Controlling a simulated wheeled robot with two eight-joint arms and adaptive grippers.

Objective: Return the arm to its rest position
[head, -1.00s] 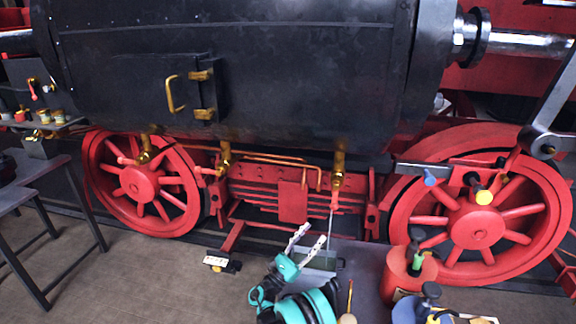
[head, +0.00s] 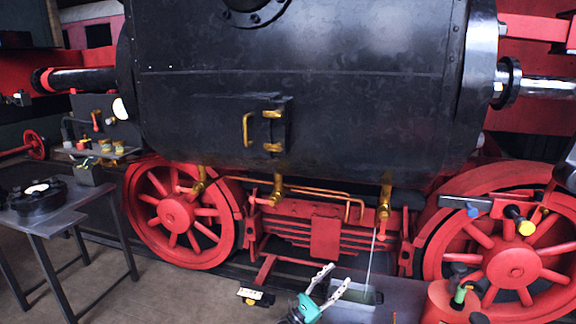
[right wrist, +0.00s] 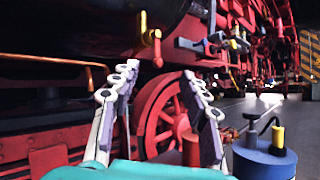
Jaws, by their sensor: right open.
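My right gripper (head: 329,284) shows at the bottom of the head view, with teal housing and pale fingers spread apart. It is open and nothing shows between its fingers. In the head view it is just left of a dark open tray (head: 371,298); I cannot tell whether they touch. In the right wrist view the spread fingers of the gripper (right wrist: 160,95) frame a red spoked wheel (right wrist: 172,122). The lower part of the right arm is cut off by the head view's bottom edge. My left gripper is not in view.
The locomotive's black cylinder (head: 340,100) fills the back. A thin pale stream runs from a brass cock (head: 385,202) to the tray. A red container (head: 445,302) stands at lower right, and a blue one (right wrist: 264,158) shows in the wrist view.

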